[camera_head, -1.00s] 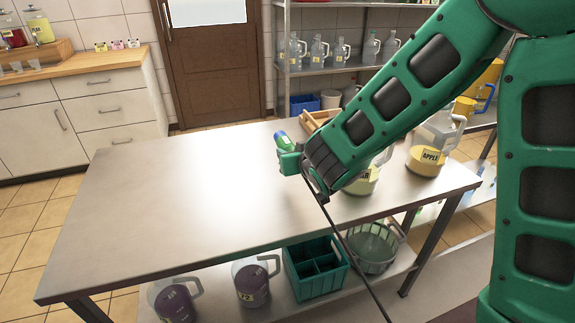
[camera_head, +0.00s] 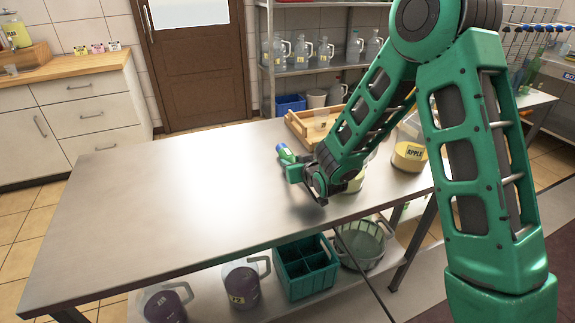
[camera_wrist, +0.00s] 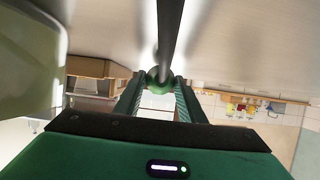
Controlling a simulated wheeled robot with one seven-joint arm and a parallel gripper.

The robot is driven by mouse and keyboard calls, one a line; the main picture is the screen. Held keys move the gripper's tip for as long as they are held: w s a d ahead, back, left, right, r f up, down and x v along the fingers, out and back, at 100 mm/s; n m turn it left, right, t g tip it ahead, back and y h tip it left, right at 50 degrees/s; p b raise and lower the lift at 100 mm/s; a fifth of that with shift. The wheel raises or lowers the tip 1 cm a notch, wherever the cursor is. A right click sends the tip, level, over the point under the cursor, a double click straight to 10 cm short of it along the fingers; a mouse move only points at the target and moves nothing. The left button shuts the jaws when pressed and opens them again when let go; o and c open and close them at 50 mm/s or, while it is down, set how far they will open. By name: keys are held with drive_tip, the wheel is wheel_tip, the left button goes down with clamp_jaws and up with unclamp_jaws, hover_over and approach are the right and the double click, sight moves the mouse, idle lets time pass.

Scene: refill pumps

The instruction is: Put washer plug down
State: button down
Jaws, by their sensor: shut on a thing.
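My gripper (camera_head: 289,165) is low over the steel table, right of its middle, with its fingers level. It is shut on a small green piece with a blue part (camera_head: 286,152), which I take to be the washer plug. In the wrist view the plug (camera_wrist: 157,76) shows as a round green end between the fingertips, with a dark rod or cable (camera_wrist: 170,30) running up from it. I cannot tell whether the plug touches the tabletop (camera_head: 190,190). My wrist hides part of its surroundings.
A wooden tray (camera_head: 300,122) stands behind my gripper. The apple jug (camera_head: 409,156) and another jug partly behind my arm stand at right. The table's left half is clear. A dark cable (camera_head: 362,276) hangs past the front edge, near a teal crate (camera_head: 306,268) on the lower shelf.

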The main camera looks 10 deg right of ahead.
drive_tip(key=shift+f, duration=0.2)
drive_tip(key=c, duration=1.2)
unclamp_jaws()
drive_tip(key=shift+o, duration=0.2)
